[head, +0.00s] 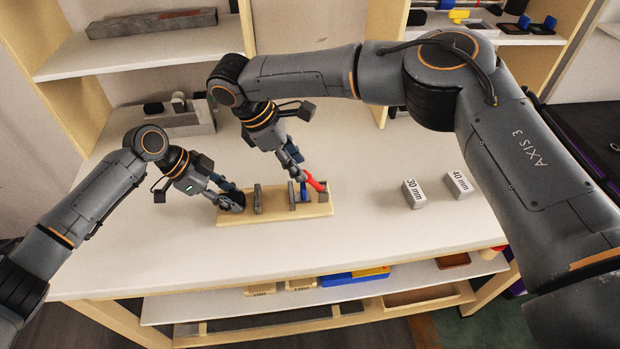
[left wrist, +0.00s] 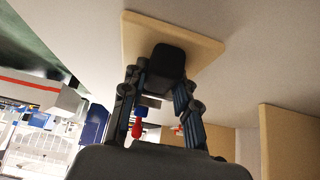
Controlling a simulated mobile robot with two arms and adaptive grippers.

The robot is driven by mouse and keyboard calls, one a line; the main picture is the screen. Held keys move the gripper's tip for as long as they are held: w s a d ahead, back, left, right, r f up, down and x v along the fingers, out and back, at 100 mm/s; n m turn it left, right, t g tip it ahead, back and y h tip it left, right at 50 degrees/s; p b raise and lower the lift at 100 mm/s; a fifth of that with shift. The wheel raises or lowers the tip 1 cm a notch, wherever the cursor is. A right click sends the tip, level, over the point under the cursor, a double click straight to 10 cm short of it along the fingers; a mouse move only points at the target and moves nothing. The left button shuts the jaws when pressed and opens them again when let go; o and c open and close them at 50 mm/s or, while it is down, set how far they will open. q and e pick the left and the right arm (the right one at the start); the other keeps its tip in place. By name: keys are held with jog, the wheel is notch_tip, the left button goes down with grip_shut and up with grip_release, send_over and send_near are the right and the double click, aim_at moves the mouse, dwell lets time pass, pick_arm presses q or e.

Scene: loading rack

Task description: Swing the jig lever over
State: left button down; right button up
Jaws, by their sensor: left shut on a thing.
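The jig has a pale wooden base (head: 275,216) on the table, with grey upright blocks (head: 258,199) and a small blue part (head: 304,191) on it. Its red lever (head: 316,183) is near the right end and leans up to the left. My left gripper (head: 232,203) is shut at the left end of the base, on a dark block (left wrist: 168,62) that stands on the base in the left wrist view. My right gripper (head: 301,167) is at the upper end of the red lever. Its fingertips are too small to tell open from shut.
Two grey blocks, marked 30 mm (head: 414,194) and 40 mm (head: 460,186), stand on the table to the right. A grey holder (head: 180,118) stands at the back left. Shelves lie behind and below. The table between jig and blocks is clear.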

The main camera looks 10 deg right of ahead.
aim_at(314, 180)
jog(key=shift+x, duration=2.55)
grip_shut()
jog(key=shift+d+r+y, duration=0.15)
jog(key=shift+d+y, duration=0.35)
jog(key=shift+y, duration=0.35)
jog(key=shift+d+r+y, duration=0.15)
jog(key=shift+d+y, duration=0.3)
jog(key=shift+y, duration=0.4)
